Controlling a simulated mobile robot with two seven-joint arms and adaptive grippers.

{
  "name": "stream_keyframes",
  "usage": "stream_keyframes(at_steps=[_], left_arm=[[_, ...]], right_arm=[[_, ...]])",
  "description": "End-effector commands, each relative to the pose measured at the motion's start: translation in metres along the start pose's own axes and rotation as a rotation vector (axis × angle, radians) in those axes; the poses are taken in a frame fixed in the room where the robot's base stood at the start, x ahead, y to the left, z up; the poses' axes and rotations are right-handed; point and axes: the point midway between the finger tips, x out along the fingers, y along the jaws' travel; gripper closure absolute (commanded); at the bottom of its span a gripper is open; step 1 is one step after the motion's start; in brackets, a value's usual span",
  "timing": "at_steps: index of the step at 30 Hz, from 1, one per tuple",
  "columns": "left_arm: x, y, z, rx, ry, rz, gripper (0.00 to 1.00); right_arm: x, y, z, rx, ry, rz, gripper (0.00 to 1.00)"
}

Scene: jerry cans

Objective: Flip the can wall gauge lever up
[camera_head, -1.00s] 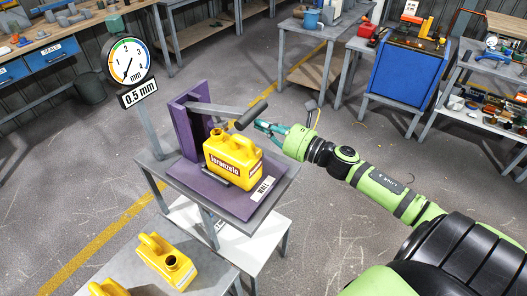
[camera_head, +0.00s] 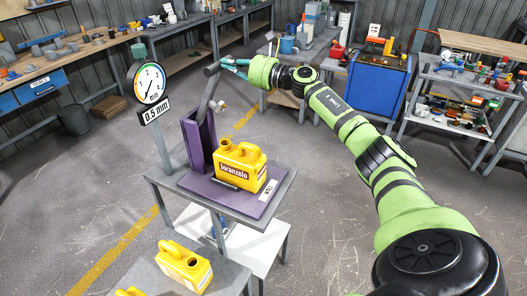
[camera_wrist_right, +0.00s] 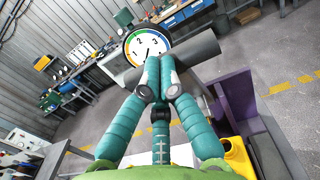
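The gauge lever, a grey bar with a thick dark handle (camera_head: 213,68), rises steeply from the purple stand (camera_head: 199,142). My right gripper (camera_head: 233,68) is at the handle. In the right wrist view its teal fingers (camera_wrist_right: 158,75) are together and cross in front of the grey handle (camera_wrist_right: 198,50), which sticks out on both sides. They look shut against it rather than wrapped around it. The yellow can (camera_head: 241,166) stands upright on the purple base below. The round dial (camera_head: 150,84) stands behind left, above a "0.5 mm" sign. My left gripper is not in view.
More yellow cans (camera_head: 184,266) stand on a grey table in front. A workbench (camera_head: 70,70) is at the back left. Floor beside the gauge table is clear.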

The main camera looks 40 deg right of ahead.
Motion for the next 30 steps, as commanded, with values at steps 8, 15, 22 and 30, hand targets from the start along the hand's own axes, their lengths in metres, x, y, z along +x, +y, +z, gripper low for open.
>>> stream_keyframes(at_steps=[8, 15, 22, 30], left_arm=[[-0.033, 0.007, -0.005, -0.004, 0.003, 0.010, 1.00], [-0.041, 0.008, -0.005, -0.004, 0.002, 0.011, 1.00], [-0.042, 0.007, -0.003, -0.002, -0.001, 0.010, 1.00], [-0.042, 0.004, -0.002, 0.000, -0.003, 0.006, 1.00]], right_arm=[[0.034, -0.002, 0.022, -0.002, 0.072, 0.002, 1.00], [0.046, -0.003, 0.024, 0.000, 0.121, 0.000, 1.00], [0.049, -0.003, 0.026, 0.000, 0.124, -0.002, 1.00], [0.049, -0.003, 0.029, 0.000, 0.118, -0.003, 1.00]])
